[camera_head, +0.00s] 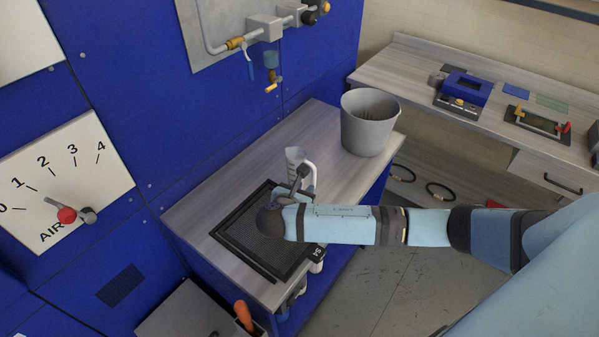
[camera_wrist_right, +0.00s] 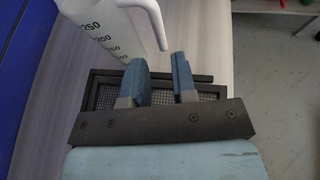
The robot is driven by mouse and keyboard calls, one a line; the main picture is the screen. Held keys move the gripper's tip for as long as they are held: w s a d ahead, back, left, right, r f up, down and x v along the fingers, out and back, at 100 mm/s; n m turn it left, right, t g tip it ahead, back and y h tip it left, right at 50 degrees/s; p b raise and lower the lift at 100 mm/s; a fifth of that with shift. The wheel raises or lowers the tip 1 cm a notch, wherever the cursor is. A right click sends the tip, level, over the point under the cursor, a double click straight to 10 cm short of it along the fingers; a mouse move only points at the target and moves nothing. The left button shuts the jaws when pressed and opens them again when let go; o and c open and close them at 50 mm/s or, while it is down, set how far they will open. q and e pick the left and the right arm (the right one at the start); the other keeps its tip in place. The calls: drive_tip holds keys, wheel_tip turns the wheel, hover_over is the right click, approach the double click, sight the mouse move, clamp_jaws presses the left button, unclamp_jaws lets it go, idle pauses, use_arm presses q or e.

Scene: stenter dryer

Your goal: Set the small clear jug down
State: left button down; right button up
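The small clear jug (camera_head: 295,158) is a pale, upright vessel with a white handle, on the wooden worktop just beyond the black mesh tray. In the right wrist view the jug (camera_wrist_right: 104,38) shows dark volume marks, and its handle (camera_wrist_right: 151,14) curves down to a free end. My right gripper (camera_wrist_right: 159,75) is open, with a clear gap between its blue fingers. The handle's end appears just ahead of the fingertips, not clamped. In the head view the right gripper (camera_head: 301,177) is beside the jug, and my wrist hides the jug's lower part. My left gripper is out of view.
The black mesh tray (camera_head: 229,242) lies under my right wrist. A grey bucket (camera_head: 368,131) stands at the worktop's far right end. Bare worktop (camera_head: 247,170) lies left of the jug. A blue panel wall with valve pipework (camera_head: 265,30) rises behind.

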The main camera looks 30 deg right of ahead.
sight(313, 182)
drive_tip(key=x, duration=0.4)
drive_tip(key=p+x, duration=0.1)
drive_tip(key=x, duration=0.3)
drive_tip(key=shift+d+f, duration=0.1)
drive_tip(key=shift+f, duration=0.25)
clamp_jaws()
